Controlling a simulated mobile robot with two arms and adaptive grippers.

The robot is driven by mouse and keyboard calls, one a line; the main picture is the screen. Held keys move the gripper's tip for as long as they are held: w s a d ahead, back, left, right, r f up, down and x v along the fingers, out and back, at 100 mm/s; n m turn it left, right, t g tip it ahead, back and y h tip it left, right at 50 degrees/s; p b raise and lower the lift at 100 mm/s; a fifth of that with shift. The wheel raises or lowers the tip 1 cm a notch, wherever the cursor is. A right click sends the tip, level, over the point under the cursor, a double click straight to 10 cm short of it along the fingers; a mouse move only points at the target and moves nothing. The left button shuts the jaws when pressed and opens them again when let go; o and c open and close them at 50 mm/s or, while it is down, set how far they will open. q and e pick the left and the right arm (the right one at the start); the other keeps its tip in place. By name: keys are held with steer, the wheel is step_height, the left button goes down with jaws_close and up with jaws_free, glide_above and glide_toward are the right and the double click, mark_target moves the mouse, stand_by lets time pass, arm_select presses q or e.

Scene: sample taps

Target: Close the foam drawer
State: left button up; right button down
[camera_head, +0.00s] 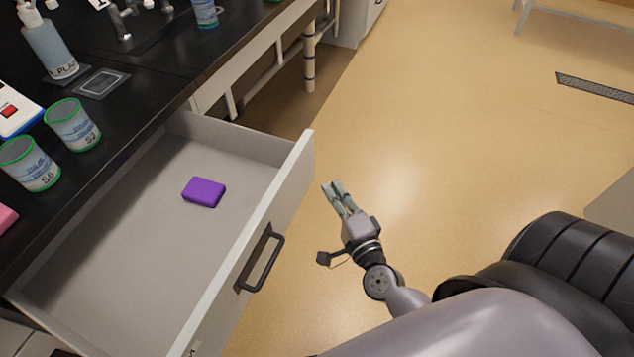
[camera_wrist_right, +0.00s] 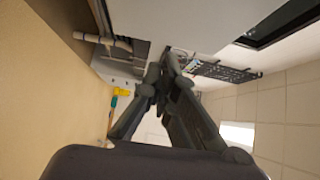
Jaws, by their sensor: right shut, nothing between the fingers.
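The grey drawer (camera_head: 110,240) stands open, pulled out from under the black bench. A purple foam block (camera_head: 204,192) lies inside it on the drawer floor. The drawer front (camera_head: 285,205) has a dark bar handle (camera_head: 262,258) on its outer face. My right gripper (camera_head: 333,190) is shut and empty. It is out over the floor, to the right of the drawer front, apart from the handle. In the right wrist view the shut fingers (camera_wrist_right: 160,78) point toward a pale panel; whether it is the drawer front I cannot tell. My left gripper is not in view.
On the black bench top (camera_head: 150,55) stand two green-rimmed beakers (camera_head: 72,124) (camera_head: 29,163), a plastic wash bottle (camera_head: 48,45) and another labelled container (camera_head: 205,13). Pipes (camera_head: 309,55) run under the bench. The floor (camera_head: 450,130) right of the drawer is clear.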

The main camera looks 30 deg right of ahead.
steer(key=shift+w+a, duration=0.65)
steer(key=shift+w, duration=0.25)
steer(key=shift+w+a, duration=0.6)
steer(key=shift+w, duration=0.25)
steer(key=shift+w, duration=0.1)
